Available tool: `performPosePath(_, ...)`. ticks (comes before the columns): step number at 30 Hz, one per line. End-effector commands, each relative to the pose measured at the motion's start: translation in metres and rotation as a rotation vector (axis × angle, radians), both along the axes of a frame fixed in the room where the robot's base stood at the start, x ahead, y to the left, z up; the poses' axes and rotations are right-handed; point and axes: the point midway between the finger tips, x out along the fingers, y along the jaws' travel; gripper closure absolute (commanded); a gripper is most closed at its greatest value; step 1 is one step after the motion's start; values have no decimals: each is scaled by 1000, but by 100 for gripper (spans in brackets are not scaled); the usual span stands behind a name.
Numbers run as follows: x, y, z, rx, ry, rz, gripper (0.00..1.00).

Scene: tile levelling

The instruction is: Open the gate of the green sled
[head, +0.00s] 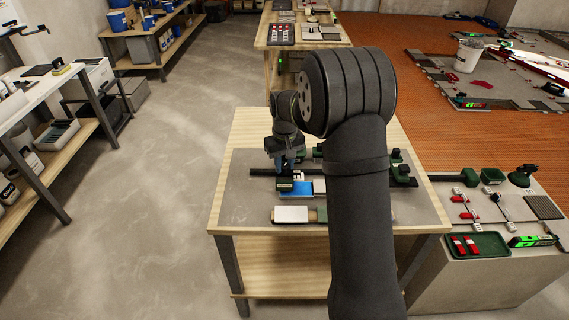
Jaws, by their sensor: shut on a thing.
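My gripper (286,168) points down over the left part of the workbench. It is shut on a small part at a dark green block (284,184), which looks like the green sled. The part is too small and too covered by the fingers to tell whether it is the gate. A blue piece (302,189) lies beside and below the green block. A dark rail (262,172) runs left to right there. My arm hides the right part of this setup.
A white block (291,214) with a green end lies at the front of the grey bench mat (240,200). Dark green fixtures (401,172) stand right of my arm. A lower side table holds a green tray (478,244) and red clamps. The mat's left side is clear.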

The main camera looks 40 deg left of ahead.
Motion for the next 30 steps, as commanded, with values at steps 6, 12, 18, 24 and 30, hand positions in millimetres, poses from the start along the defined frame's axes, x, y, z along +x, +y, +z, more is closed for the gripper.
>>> performPosePath(6, 0, 0, 0, 0, 0, -206, 95)
performPosePath(12, 0, 0, 0, 0, 0, -396, 95)
performPosePath(18, 0, 0, 0, 0, 0, -586, 95)
performPosePath(24, 0, 0, 0, 0, 0, -776, 95)
performPosePath(30, 0, 0, 0, 0, 0, -951, 95)
